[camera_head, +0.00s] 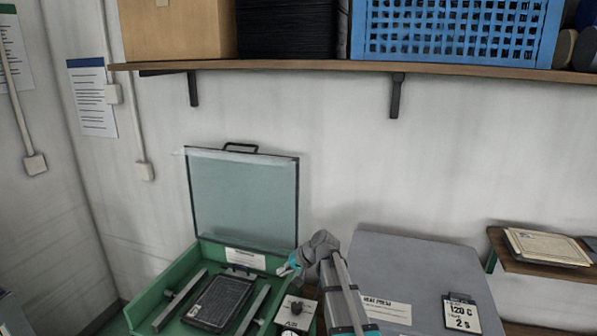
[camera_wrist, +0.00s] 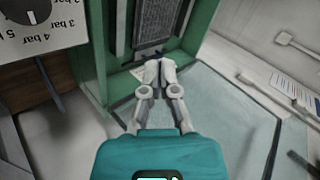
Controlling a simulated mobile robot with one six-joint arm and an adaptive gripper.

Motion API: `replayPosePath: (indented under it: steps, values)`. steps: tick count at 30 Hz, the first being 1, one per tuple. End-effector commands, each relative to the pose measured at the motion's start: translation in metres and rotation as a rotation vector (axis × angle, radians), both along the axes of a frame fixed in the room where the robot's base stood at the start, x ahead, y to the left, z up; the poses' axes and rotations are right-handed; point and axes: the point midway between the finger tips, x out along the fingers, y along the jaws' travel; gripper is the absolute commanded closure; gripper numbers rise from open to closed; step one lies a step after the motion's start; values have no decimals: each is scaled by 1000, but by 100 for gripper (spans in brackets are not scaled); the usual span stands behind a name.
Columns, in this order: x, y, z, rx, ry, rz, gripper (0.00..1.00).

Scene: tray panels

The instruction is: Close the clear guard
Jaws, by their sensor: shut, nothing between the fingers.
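The clear guard (camera_head: 243,200) is a tinted see-through panel with a dark frame. It stands raised, nearly upright, at the back of the green housing (camera_head: 170,292), with a dark handle (camera_head: 241,147) on its top edge. In the wrist view the guard (camera_wrist: 222,105) spreads below and right of the green housing (camera_wrist: 92,50). My gripper (camera_head: 284,271) is at the housing's back right corner, near the guard's lower right edge; contact cannot be told. In the wrist view my gripper (camera_wrist: 154,70) is shut and empty, pointing toward the dark ribbed plate (camera_wrist: 157,28).
A panel with a dial (camera_head: 296,308) sits right of the housing. A grey heat press (camera_head: 425,268) stands further right. A shelf (camera_head: 300,66) with a blue crate (camera_head: 455,30) hangs above. The wall between guard and shelf is clear.

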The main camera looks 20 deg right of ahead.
Motion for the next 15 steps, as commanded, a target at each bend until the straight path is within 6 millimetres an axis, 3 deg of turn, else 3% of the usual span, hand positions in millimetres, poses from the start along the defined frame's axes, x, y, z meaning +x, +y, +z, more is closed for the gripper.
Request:
replayPosePath:
  steps: [1, 6, 12, 15]
  values:
    - [28, -16, 23, 59, -28, -38, 100]
    - [92, -66, 81, 271, -131, -170, 100]
    - [153, -141, 148, 506, -245, -324, 100]
    - [172, -175, 174, 598, -289, -385, 100]
